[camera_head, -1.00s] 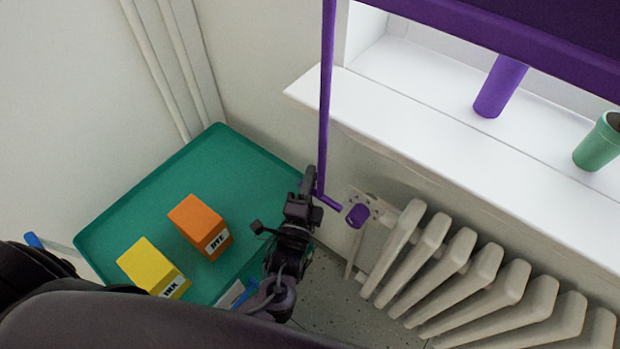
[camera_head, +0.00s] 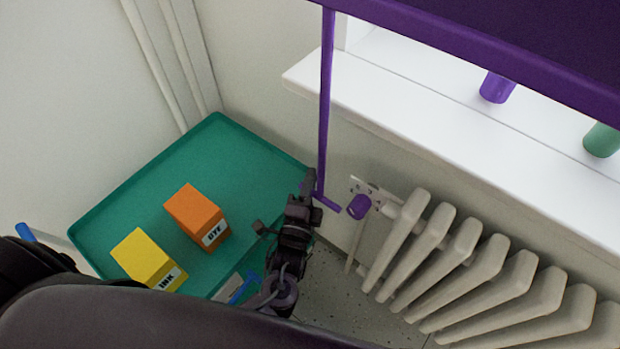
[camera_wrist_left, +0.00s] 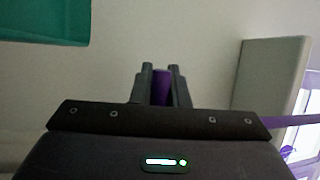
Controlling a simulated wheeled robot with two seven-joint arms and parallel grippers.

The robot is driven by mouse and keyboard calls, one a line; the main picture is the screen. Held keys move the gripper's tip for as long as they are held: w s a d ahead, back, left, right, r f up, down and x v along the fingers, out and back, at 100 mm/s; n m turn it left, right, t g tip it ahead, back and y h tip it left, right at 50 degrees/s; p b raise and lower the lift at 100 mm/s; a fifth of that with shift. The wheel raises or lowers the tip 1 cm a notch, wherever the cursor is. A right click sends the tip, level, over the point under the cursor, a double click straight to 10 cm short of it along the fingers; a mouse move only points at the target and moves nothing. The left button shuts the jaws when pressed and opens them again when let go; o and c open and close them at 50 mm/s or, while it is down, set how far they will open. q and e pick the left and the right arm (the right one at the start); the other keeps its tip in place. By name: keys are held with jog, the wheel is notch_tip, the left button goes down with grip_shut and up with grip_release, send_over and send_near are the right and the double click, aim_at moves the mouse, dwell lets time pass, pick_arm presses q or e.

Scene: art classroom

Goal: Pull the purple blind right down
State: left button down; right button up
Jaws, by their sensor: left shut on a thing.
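The purple blind (camera_head: 530,50) hangs across the window at the top right, its bottom edge above the sill. A thin purple crank rod (camera_head: 325,110) hangs down on its left and ends in a short bent crank arm (camera_head: 328,203). My left gripper (camera_head: 309,186) is at the lower end of the rod. In the left wrist view it also shows (camera_wrist_left: 162,78), shut on a purple piece (camera_wrist_left: 162,90), the crank handle. The fingers hide most of the handle. My right gripper is not in view.
A white sill (camera_head: 400,110) holds a purple cylinder (camera_head: 496,87) and a green cup (camera_head: 603,140), both partly hidden by the blind. Below are a radiator (camera_head: 455,265) and its purple valve knob (camera_head: 359,206). A green tray (camera_head: 150,190) bears an orange box (camera_head: 195,213) and a yellow box (camera_head: 145,255).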

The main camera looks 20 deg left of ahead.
pick_arm(q)
jog(key=c, duration=1.4)
grip_release()
jog(key=shift+s, duration=0.1)
jog(key=s+f, duration=0.1)
jog(key=s, duration=0.6)
jog(key=shift+s+d+f, duration=0.15)
jog(key=shift+s+d, duration=0.05)
jog(key=shift+s, duration=0.05)
